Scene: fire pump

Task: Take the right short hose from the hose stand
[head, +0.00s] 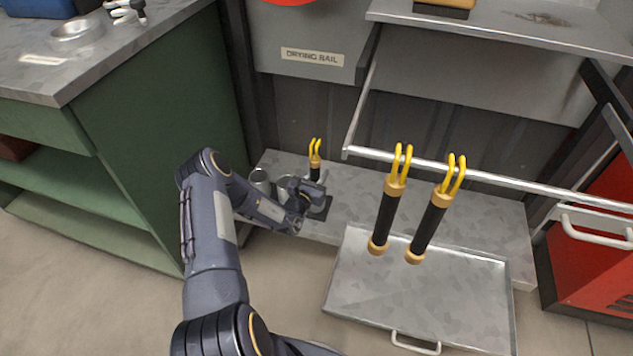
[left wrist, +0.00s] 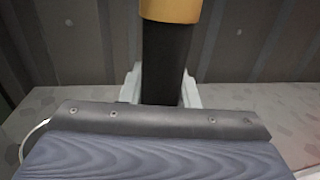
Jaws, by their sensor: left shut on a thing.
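A short hose (head: 315,172), black with a tan collar and yellow hooks on top, stands upright at the hose stand (head: 260,180). My left gripper (head: 314,188) reaches it from the left and is shut on its black body. In the left wrist view the black hose (left wrist: 166,60) rises between the pale fingers (left wrist: 162,92), its tan collar above them. The hose's lower end is hidden behind the gripper. The stand shows metal cups on a dark base, with no other hose seen in them. My right gripper is not in view.
Two similar hoses (head: 388,210) (head: 430,225) hang from the drying rail (head: 480,176) at the right, above a metal tray (head: 350,290). A green workbench (head: 160,110) stands at the left. A red cabinet (head: 600,235) is at the far right.

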